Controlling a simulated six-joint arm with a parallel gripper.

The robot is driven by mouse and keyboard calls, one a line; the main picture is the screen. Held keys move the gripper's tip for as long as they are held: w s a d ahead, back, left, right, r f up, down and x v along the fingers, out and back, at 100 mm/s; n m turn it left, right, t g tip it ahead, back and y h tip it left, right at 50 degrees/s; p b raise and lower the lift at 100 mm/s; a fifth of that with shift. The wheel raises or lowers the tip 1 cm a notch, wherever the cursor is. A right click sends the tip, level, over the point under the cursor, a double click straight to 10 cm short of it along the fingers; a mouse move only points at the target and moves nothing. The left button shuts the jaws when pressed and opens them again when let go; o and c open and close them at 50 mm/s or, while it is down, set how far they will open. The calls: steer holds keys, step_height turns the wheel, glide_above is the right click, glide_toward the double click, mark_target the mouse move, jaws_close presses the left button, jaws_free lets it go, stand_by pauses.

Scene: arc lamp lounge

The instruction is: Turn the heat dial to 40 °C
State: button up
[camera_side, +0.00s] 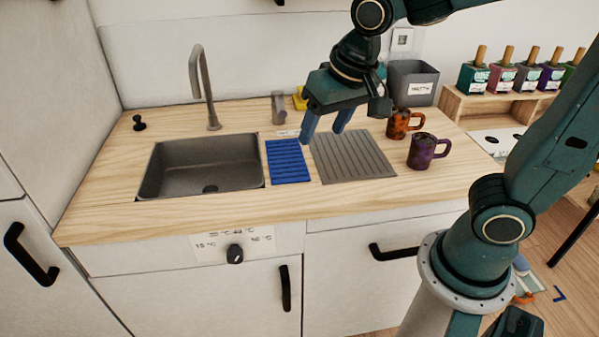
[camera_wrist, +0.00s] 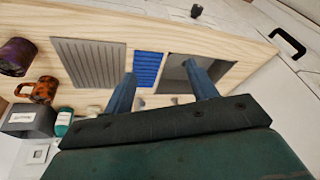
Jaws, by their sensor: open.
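The heat dial (camera_side: 235,254) is a small black knob on the white cabinet front below the sink. A white label (camera_side: 262,240) behind it carries temperature marks; 15 °C reads at its left, and the upper marks are small and hard to read. The dial's exact pointing is too small to tell. My gripper (camera_side: 326,138) is open and empty, with two blue fingers above the counter near the blue mat, well above and to the right of the dial. In the wrist view my gripper (camera_wrist: 163,92) shows both fingers apart with nothing between them.
A sink (camera_side: 200,168) with a tall faucet (camera_side: 203,85) is at left. A blue ribbed mat (camera_side: 288,162) and grey drying mat (camera_side: 352,157) lie beside it. Orange (camera_side: 404,123) and purple (camera_side: 425,151) mugs stand at right. Black handles (camera_side: 286,288) stick out from the cabinet front.

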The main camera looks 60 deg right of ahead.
steer(key=w+a+f+m+g+h, duration=0.1)
steer(key=w+a+f+m, duration=0.2)
steer(key=w+a+f, duration=0.5)
steer(key=m+h, duration=0.2)
glide_toward(233, 255)
steer(key=v, duration=0.3)
steer(key=shift+s+r, duration=0.1)
steer(key=shift+r, duration=0.15)
steer(key=x, duration=1.3)
steer(key=shift+f, duration=0.35)
steer(key=c, duration=1)
